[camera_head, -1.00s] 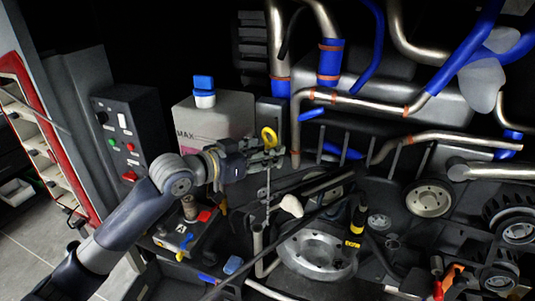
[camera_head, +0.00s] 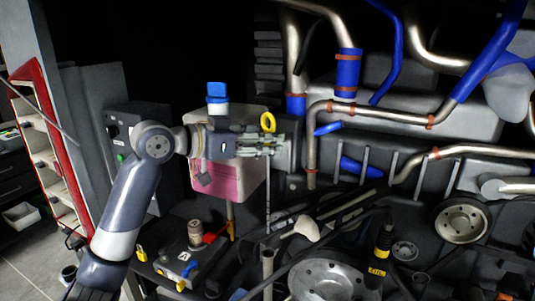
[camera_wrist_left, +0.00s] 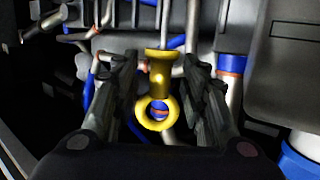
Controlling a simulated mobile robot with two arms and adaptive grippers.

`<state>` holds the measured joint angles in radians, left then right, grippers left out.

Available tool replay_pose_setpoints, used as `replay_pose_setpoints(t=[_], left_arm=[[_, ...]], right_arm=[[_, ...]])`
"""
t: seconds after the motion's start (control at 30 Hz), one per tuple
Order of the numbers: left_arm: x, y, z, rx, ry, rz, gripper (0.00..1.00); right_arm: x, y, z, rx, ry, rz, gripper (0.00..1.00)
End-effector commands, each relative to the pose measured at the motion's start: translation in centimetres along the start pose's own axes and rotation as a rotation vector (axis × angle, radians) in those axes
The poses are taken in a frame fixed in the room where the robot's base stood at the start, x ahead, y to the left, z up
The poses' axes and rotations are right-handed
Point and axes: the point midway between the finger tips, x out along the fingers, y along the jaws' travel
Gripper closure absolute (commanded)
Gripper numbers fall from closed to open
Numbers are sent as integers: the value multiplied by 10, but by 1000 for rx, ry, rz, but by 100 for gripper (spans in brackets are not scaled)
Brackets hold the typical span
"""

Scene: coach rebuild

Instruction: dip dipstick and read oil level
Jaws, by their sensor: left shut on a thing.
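The dipstick has a yellow ring handle (camera_head: 268,122) and a thin grey rod (camera_head: 268,195) hanging nearly upright. My left gripper (camera_head: 270,145) is shut on the dipstick just below the ring. In the left wrist view the yellow handle (camera_wrist_left: 160,72) sits between the two dark fingers. The rod's lower end appears just above the mouth of an upright grey tube (camera_head: 267,268), apart from it; I cannot tell whether they line up in depth. Any oil mark on the rod is too small to read. My right gripper is not in view.
A pink and white tank (camera_head: 240,175) with a blue cap (camera_head: 216,91) stands behind the gripper. A dark control box (camera_head: 128,125) is at the left. Pipes and blue hoses (camera_head: 347,75) crowd the right.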

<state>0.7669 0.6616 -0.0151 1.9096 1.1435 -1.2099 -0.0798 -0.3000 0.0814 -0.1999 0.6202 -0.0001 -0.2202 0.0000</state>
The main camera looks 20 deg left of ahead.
Motion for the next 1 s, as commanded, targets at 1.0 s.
replay_pose_setpoints(t=[1.0], left_arm=[[9,-1,44,-1,0,1,91]], right_arm=[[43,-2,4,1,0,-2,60]])
